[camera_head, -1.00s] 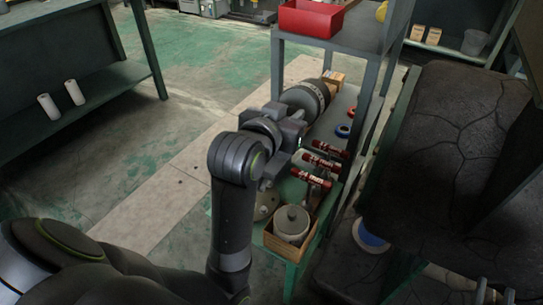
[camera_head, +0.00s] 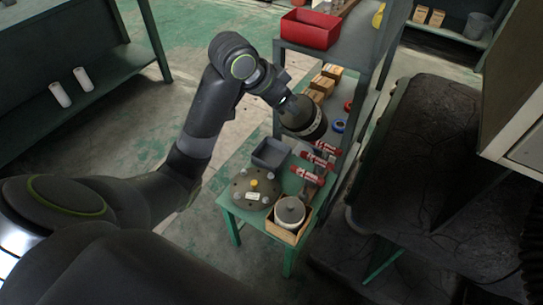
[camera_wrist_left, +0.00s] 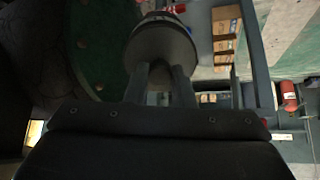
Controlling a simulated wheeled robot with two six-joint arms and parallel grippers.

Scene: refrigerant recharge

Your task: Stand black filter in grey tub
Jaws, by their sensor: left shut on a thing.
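The black filter (camera_head: 304,118) is a dark, thick cylinder with a pale printed band near its lower end. My left gripper (camera_head: 284,101) is shut on its upper end and holds it tilted, above and to the right of the grey tub in the head view. In the left wrist view the filter (camera_wrist_left: 161,42) sits between the two fingers (camera_wrist_left: 165,82). The grey tub (camera_head: 270,155) is a small, open square box on the green table. It looks empty, and the filter is apart from it. My right gripper is not in view.
On the green table (camera_head: 226,202), a round grey disc with a yellow knob (camera_head: 254,187) and a wooden box with a white-lidded pot (camera_head: 290,213) stand in front of the tub. Several red-labelled cylinders (camera_head: 319,160) lie right of it. A shelf post and red bin (camera_head: 310,28) are behind.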

